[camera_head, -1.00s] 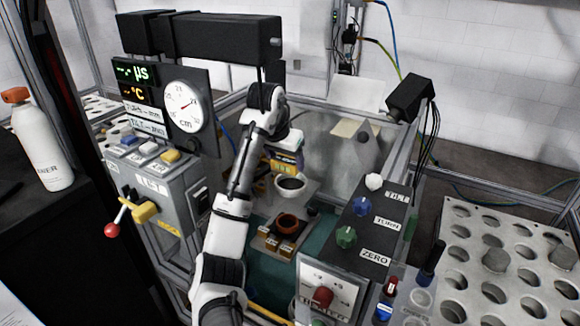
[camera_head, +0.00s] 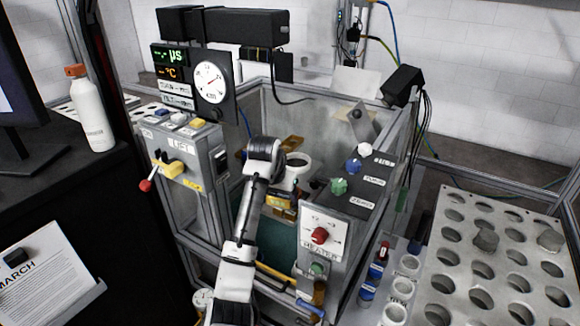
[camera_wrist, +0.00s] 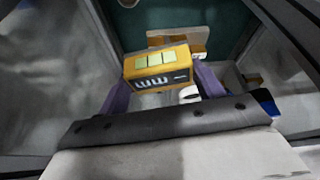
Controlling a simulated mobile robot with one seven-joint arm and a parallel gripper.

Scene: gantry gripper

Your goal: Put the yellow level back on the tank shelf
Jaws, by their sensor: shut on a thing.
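In the head view my arm hides most of the gripper, and a small yellow part (camera_head: 281,202) shows beside my wrist inside the tank. A tan ledge (camera_wrist: 178,37), possibly the tank shelf, lies beyond the level in the wrist view; I cannot tell whether they touch.
Clear tank walls (camera_head: 330,110) and a metal frame surround my arm. The lift box (camera_head: 183,160) stands left, the heater panel (camera_head: 322,237) and knob panel (camera_head: 350,185) right. A holed rack (camera_head: 490,262) stands far right.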

